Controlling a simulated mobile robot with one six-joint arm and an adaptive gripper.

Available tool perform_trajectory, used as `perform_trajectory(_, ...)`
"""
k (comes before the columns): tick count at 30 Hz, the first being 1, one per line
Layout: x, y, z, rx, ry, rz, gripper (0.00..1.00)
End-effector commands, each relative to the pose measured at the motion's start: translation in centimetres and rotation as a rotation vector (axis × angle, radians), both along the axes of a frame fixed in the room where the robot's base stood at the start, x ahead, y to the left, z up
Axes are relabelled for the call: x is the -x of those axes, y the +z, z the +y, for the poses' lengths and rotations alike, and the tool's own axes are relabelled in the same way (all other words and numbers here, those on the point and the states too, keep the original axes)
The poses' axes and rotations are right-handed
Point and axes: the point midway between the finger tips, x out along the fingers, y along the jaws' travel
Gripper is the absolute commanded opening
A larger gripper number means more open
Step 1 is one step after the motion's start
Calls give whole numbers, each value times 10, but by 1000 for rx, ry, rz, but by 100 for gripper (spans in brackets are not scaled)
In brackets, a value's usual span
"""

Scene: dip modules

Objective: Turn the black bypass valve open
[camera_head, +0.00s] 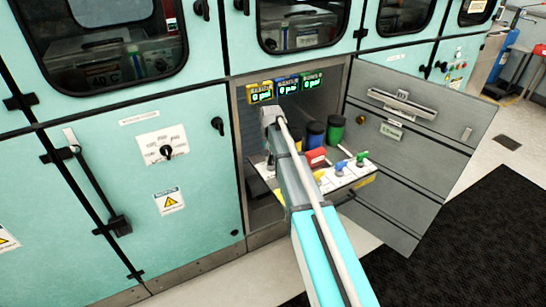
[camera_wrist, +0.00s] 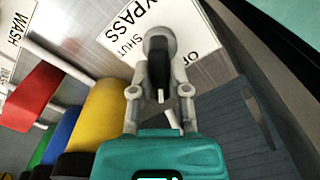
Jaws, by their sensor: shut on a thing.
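The black bypass valve handle (camera_wrist: 158,68) shows in the wrist view, in front of a white plate (camera_wrist: 108,45) lettered "BYPASS", "SHUT" on the left and a partly hidden "OP…" on the right. My gripper (camera_wrist: 160,58) has its grey fingers closed around the handle. The handle points down the picture, between the two marks; its exact angle is hard to tell. In the head view my gripper (camera_head: 271,114) is inside the open cabinet bay at its left side, and the arm hides the valve there.
The open grey door (camera_head: 410,150) stands right of the bay. A pull-out shelf with red, blue and green valves (camera_head: 340,168) and dark-capped canisters (camera_head: 335,130) sits right of my arm. Small gauges (camera_head: 287,84) reading "0 psi" hang above. The wrist view shows a yellow canister (camera_wrist: 102,112) close left.

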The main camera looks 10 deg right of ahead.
Motion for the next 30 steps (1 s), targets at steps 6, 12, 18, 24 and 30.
perform_trajectory(6, 2, 0, 1, -2, 205, 3, 0)
perform_trajectory(12, 2, 0, 1, -2, 388, 4, 0)
perform_trajectory(18, 2, 0, 1, -1, 537, 4, 0)
perform_trajectory(24, 2, 0, 1, 0, 628, 4, 0)
perform_trajectory(30, 2, 0, 1, 1, 664, 5, 0)
